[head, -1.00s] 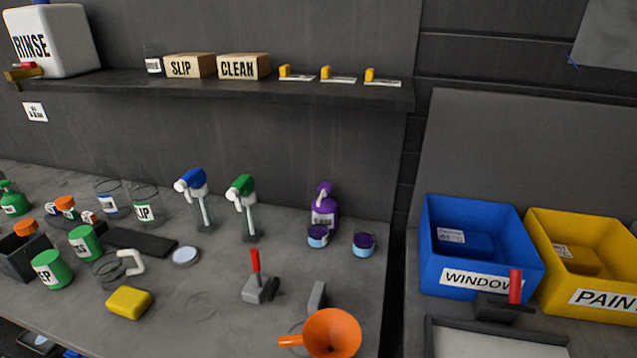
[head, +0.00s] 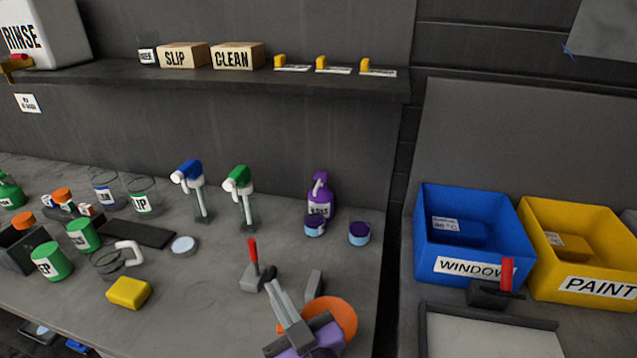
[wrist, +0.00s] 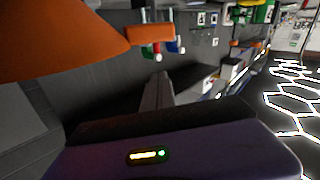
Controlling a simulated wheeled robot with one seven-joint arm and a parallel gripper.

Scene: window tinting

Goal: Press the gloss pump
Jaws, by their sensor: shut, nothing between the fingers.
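The gloss pump (head: 319,204) is a purple bottle with a pump head and a white label. It stands upright at the back right of the bench, against the wall. My gripper (head: 274,287) is at the front of the bench, in front of the orange funnel and well short of the pump. Its fingers are together and empty, pointing toward the back of the bench. They also show in the wrist view (wrist: 160,88). I cannot make out the pump in the wrist view.
A red-handled tool (head: 254,270), a grey block (head: 314,285) and the orange funnel (head: 335,312) are near my gripper. Green (head: 242,193) and blue (head: 190,186) spray bottles stand left. A shelf (head: 200,85) overhangs behind.

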